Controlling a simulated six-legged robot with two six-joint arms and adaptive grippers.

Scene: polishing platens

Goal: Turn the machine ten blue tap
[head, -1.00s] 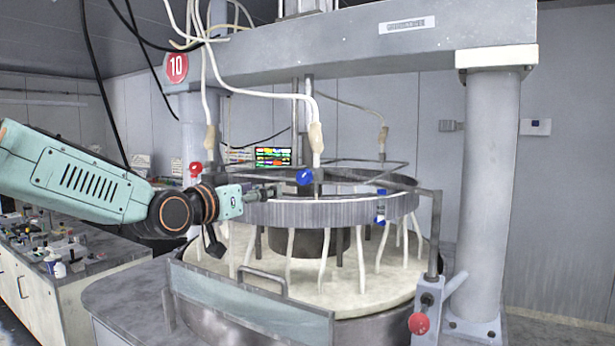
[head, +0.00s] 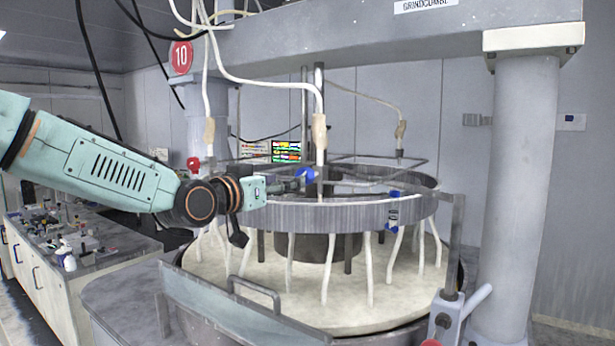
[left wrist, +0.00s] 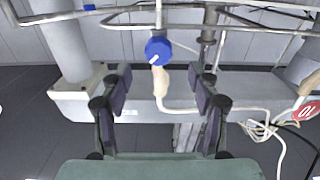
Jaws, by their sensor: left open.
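The machine carries a round red sign reading 10 (head: 181,57). Its blue tap (head: 306,174) is on the white hose pipe above the ring. In the left wrist view the blue tap (left wrist: 157,50) is a round knob with a white mark, just beyond the fingertips and between their lines. My left gripper (head: 298,184) reaches in from the left, its tips at the tap in the head view. In the left wrist view the left gripper (left wrist: 163,78) is open, with nothing between its fingers. My right gripper is not in view.
A red tap (head: 193,163) hangs on the left pipe. A second blue fitting (head: 393,212) sits on the grey ring (head: 330,217). Pale tubes hang below it over the platen (head: 325,300). A grey column (head: 522,190) stands right. A bench with bottles (head: 75,255) is left.

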